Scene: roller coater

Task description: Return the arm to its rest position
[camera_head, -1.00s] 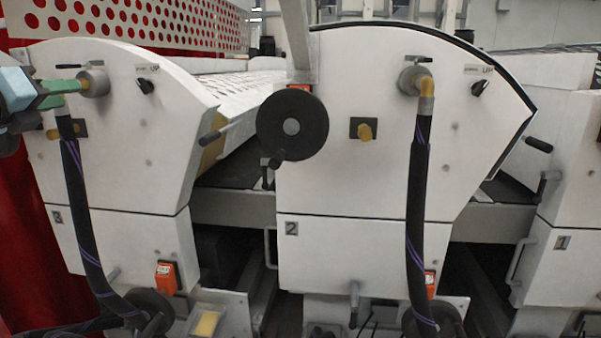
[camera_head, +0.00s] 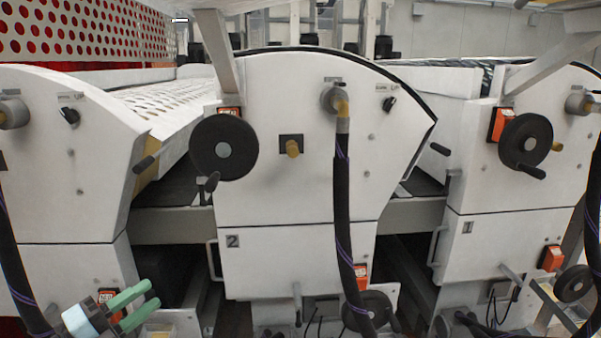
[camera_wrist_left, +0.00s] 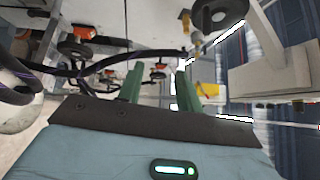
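My left gripper (camera_head: 138,306) shows at the bottom left of the head view, with two green fingers that stand apart and nothing between them. In the wrist view its fingers (camera_wrist_left: 161,92) are also spread, with a gap between them. The gripper is in front of the lower part of the left white machine unit (camera_head: 70,170), well below its hose fitting (camera_head: 14,113). My right gripper is in neither view.
The middle unit (camera_head: 300,190), marked 2, carries a black handwheel (camera_head: 223,147) and a hanging black hose (camera_head: 343,210). The unit marked 1 (camera_head: 500,240) stands at the right. Another handwheel (camera_head: 362,312) is low in front. Dark gaps separate the units.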

